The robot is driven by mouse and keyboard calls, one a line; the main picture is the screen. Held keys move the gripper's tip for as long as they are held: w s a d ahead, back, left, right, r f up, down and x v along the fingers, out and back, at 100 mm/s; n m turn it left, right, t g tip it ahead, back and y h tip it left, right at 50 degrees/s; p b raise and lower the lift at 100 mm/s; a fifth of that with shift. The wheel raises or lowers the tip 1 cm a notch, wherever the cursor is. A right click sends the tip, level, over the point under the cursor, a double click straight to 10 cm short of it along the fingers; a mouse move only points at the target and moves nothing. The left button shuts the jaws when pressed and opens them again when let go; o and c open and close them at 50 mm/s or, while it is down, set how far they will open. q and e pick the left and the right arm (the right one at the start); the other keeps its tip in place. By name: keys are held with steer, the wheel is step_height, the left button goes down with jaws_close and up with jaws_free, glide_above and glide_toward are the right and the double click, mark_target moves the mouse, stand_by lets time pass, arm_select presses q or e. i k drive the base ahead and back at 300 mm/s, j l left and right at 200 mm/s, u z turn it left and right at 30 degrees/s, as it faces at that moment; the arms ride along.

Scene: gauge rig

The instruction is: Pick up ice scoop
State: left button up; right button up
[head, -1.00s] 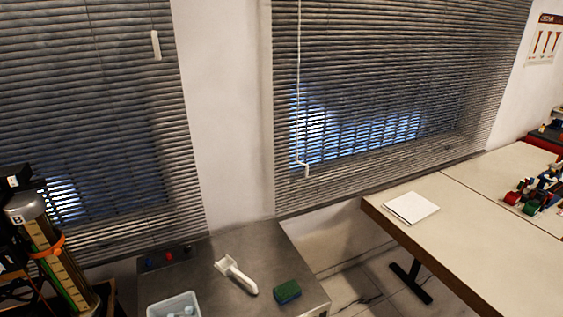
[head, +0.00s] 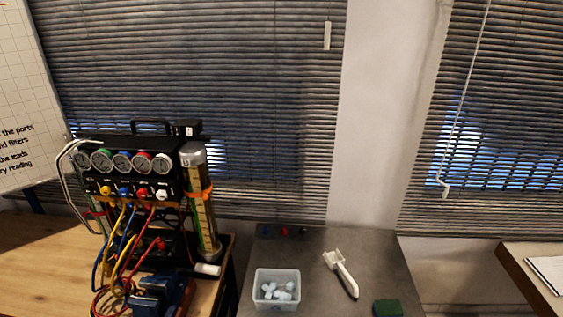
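The white ice scoop (head: 341,272) lies on the grey table (head: 375,258) in the lower middle of the head view. Its scoop end points to the back left and its handle runs toward the front right. It is apart from the things around it. Neither of my grippers is in the head view.
A clear tub with pale cubes (head: 276,288) stands left of the scoop. A green sponge (head: 388,308) lies to its right. Small coloured items (head: 285,231) sit at the table's back edge. A gauge rig (head: 140,190) with hoses stands on a wooden table (head: 35,255) at left.

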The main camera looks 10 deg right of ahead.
mark_target(334, 259)
steer(key=k+l, duration=0.15)
steer(key=l, duration=0.2)
steer(key=k+l+u, duration=0.1)
steer(key=l, duration=0.25)
steer(key=k+l, duration=0.3)
steer(key=l+u, duration=0.15)
steer(key=l, duration=0.6)
steer(key=l+u, duration=0.2)
steer(key=l, duration=0.6)
steer(key=k+l+u, duration=0.15)
steer(key=l, duration=0.6)
